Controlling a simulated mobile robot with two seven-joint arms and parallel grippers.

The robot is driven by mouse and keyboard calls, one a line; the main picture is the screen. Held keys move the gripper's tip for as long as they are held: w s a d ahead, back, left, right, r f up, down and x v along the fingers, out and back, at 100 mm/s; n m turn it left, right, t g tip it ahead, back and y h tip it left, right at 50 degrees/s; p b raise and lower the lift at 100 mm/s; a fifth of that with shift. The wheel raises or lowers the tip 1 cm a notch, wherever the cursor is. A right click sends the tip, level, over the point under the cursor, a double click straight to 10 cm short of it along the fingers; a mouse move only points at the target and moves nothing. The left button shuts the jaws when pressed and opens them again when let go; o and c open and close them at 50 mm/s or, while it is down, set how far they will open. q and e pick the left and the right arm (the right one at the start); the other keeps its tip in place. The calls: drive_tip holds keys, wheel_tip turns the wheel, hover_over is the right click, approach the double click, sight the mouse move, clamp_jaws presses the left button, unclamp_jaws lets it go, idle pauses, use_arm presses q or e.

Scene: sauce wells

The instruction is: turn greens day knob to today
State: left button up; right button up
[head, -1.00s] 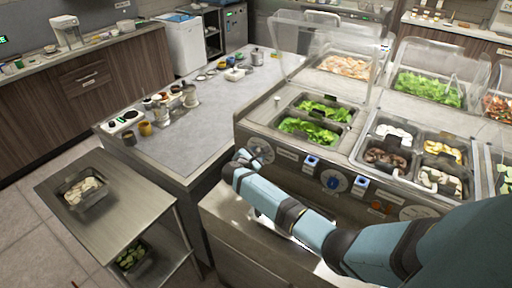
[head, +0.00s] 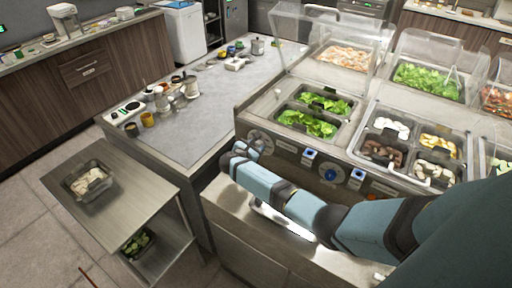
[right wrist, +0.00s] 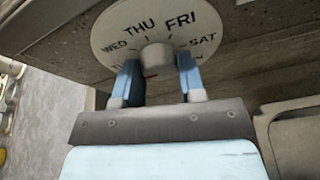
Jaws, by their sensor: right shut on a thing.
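The greens day dial (head: 261,141) is a round pale disc on the front panel below the wells of leafy greens (head: 308,122). In the right wrist view the dial (right wrist: 115,40) shows WED, THU, FRI and SAT, with other labels partly hidden by the fingers. A grey round knob (right wrist: 157,56) stands at its middle. My right gripper (right wrist: 160,78) is shut on this knob, one blue finger on each side. In the head view the right gripper (head: 246,148) is at the dial and covers part of it. I cannot read the knob's pointed day. My left gripper is out of view.
Blue-fronted controls (head: 330,175) and further dials sit along the panel to the right. A steel ledge (head: 240,208) runs below it. A steel cart (head: 130,205) with a pan of pale food (head: 90,181) stands at the left. Clear lids rise above the wells.

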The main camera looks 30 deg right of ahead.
drive_tip(key=o, duration=0.9)
drive_tip(key=b+v, duration=0.1)
drive_tip(key=v, duration=1.3)
drive_tip(key=shift+d+f, duration=0.1)
